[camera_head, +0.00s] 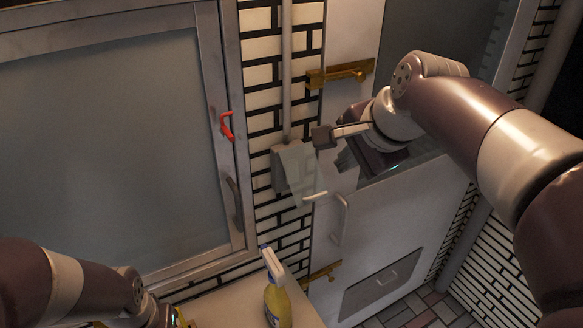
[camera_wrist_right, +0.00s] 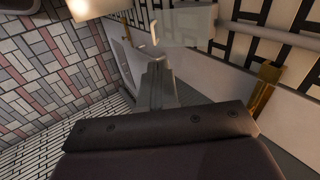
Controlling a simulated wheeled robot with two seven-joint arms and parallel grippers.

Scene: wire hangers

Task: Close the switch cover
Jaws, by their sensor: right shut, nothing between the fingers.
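A grey switch box (camera_head: 290,167) is mounted on the tiled wall, at the lower end of a vertical pipe. Its clear cover (camera_head: 315,181) stands open, projecting out from the box to the right. The cover also shows as a pale see-through panel at the top of the right wrist view (camera_wrist_right: 186,24). My right gripper (camera_head: 322,138) is shut and empty, just above and to the right of the box and cover; I cannot tell whether it touches them. My left gripper's body (camera_head: 176,318) is at the bottom edge, its fingers out of frame.
A white door with brass hinges (camera_head: 340,73) and a pull handle (camera_head: 340,219) is on the right. A yellow spray bottle (camera_head: 277,298) stands on the ledge below.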

